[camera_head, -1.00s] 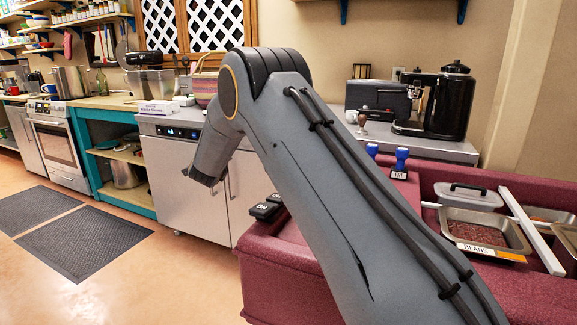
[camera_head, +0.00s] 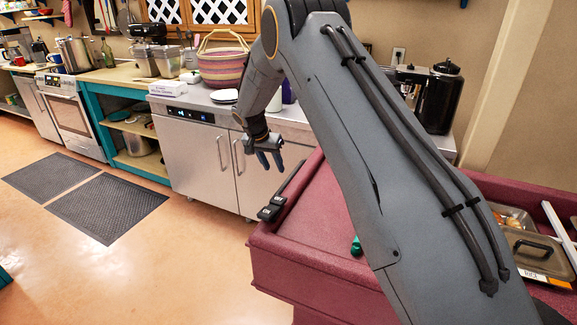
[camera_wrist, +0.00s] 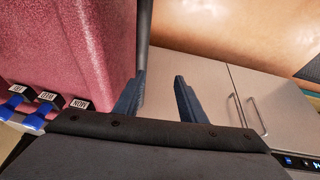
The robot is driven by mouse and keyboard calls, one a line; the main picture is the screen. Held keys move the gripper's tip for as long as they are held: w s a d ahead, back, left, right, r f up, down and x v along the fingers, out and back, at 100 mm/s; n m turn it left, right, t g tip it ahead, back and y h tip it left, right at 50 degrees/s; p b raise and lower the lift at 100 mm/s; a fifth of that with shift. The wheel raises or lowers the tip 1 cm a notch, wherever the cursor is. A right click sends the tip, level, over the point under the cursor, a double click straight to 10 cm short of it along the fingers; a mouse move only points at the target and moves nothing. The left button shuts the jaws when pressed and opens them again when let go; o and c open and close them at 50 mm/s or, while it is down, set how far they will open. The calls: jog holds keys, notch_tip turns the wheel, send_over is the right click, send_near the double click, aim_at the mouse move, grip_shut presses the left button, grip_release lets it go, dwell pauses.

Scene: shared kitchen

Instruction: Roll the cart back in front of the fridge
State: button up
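The cart (camera_head: 300,268) is maroon and stands at the lower right in the head view, partly hidden by my arm. A black bar handle (camera_head: 289,187) runs along its left edge. The cart also fills the upper left of the wrist view (camera_wrist: 70,40), where the dark bar (camera_wrist: 145,35) runs down to my left finger. The likely fridge is a low steel unit (camera_head: 192,152) with two doors and a lit display, beyond the cart. My gripper (camera_head: 268,161) points down near the handle's far end. In the wrist view its blue fingers (camera_wrist: 160,82) are apart. I cannot tell whether they touch the bar.
A covered tray (camera_head: 538,252) sits on the cart at right. A woven basket (camera_head: 222,66) and a black coffee machine (camera_head: 436,97) stand on the counter. An oven (camera_head: 70,112) is at far left. Dark mats (camera_head: 107,208) lie on otherwise clear floor.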

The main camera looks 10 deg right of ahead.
aim_at(289, 177)
jog(key=shift+g+h, duration=0.3)
jog(key=shift+h, duration=0.2)
jog(key=d+f+p, duration=0.3)
jog(key=d+f, duration=0.2)
jog(key=shift+w+d+f, duration=0.1)
jog(key=shift+d+f, duration=0.15)
jog(key=shift+f, duration=0.15)
grip_shut()
dwell(1.0)
